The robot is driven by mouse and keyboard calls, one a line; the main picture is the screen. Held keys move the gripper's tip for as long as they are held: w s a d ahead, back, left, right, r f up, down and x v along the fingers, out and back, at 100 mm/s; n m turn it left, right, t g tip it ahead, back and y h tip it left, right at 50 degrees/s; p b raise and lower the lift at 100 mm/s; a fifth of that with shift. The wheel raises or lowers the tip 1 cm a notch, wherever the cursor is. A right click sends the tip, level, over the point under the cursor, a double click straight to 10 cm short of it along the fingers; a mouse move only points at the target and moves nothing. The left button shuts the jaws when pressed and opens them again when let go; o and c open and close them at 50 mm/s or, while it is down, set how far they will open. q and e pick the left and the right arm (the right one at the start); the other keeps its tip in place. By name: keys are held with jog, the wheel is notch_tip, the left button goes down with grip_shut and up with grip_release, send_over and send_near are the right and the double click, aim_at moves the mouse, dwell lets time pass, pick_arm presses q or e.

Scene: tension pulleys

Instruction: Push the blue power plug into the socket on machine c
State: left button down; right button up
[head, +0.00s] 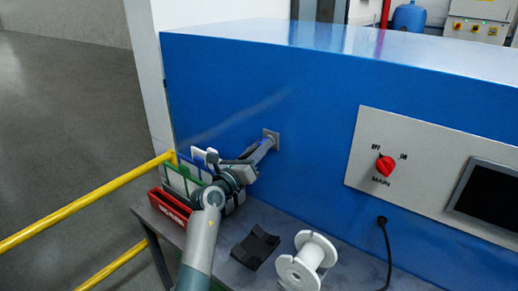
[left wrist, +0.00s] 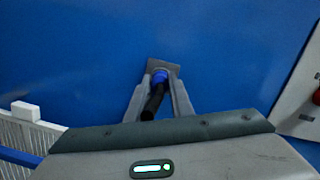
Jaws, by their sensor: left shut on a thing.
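The blue power plug (left wrist: 160,77) is between the fingers of my left gripper (left wrist: 161,92), which is shut on it; its black cable end (left wrist: 152,103) points back toward the wrist. The plug's front is at the grey socket plate (left wrist: 157,64) on the blue front panel of the machine (head: 290,110). In the head view my left gripper (head: 262,150) reaches up to the socket plate (head: 272,138). How deep the plug sits in the socket is hidden. My right gripper is not in view.
A table (head: 225,240) below the panel holds a white spool (head: 307,262), a black block (head: 255,248) and several bins, including a red one (head: 169,206). A red switch (head: 385,166) and screen (head: 485,200) are on the right. A yellow rail (head: 85,203) crosses the left.

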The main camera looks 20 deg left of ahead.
pick_arm(q)
jog(key=c, duration=1.5)
grip_release()
jog(key=shift+s, duration=0.1)
jog(key=b+v, duration=0.4)
jog(key=v, duration=1.3)
jog(key=shift+s, duration=0.15)
jog(key=shift+d+r, duration=0.1)
